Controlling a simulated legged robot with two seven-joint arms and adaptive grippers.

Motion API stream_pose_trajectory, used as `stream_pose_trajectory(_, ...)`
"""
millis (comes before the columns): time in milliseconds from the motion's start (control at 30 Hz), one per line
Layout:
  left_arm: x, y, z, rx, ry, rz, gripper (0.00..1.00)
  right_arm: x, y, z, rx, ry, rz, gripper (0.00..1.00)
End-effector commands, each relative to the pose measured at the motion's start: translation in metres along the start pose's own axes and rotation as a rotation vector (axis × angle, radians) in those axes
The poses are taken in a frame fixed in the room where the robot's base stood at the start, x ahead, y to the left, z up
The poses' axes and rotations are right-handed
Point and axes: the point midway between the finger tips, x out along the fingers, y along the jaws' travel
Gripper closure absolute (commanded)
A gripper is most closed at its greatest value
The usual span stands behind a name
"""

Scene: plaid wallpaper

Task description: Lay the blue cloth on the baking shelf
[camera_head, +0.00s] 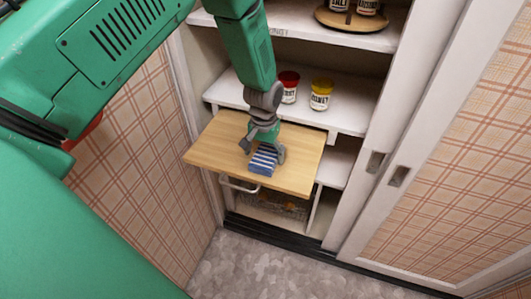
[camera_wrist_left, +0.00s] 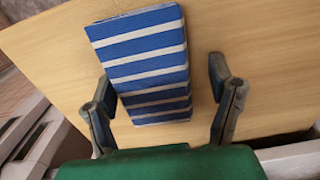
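The blue cloth (camera_head: 262,162), blue with white stripes and folded into a small rectangle, lies on the pale wooden baking shelf (camera_head: 220,145), which sticks out from the cupboard. In the left wrist view the cloth (camera_wrist_left: 145,62) lies flat on bare wood (camera_wrist_left: 265,60). My left gripper (camera_head: 263,150) is open over the cloth, one finger on each side of it. In the left wrist view a gap shows between the cloth and the right finger; the left finger is close to the cloth's edge, and I cannot tell whether it touches. My right gripper is out of view.
A red-lidded jar (camera_head: 288,87) and a yellow jar (camera_head: 321,95) stand on the white shelf behind. A round wooden tray (camera_head: 350,20) with jars is higher up. A wire basket (camera_head: 275,204) sits below. Sliding doors (camera_head: 430,150) stand at the right.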

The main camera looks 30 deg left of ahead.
Motion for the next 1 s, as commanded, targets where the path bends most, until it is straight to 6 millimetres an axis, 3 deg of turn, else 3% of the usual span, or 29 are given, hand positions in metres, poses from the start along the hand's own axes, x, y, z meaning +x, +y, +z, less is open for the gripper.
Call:
stream_pose_trajectory(400,0.002,0.005,0.0,0.0,0.003,-0.005,0.24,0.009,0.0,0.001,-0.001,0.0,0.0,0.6)
stream_pose_trajectory(800,-0.091,-0.005,-0.007,0.0,0.005,-0.001,0.24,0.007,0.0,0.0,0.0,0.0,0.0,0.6)
stream_pose_trajectory(1000,-0.123,-0.004,-0.007,0.0,0.003,-0.002,0.24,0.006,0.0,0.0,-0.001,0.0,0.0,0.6)
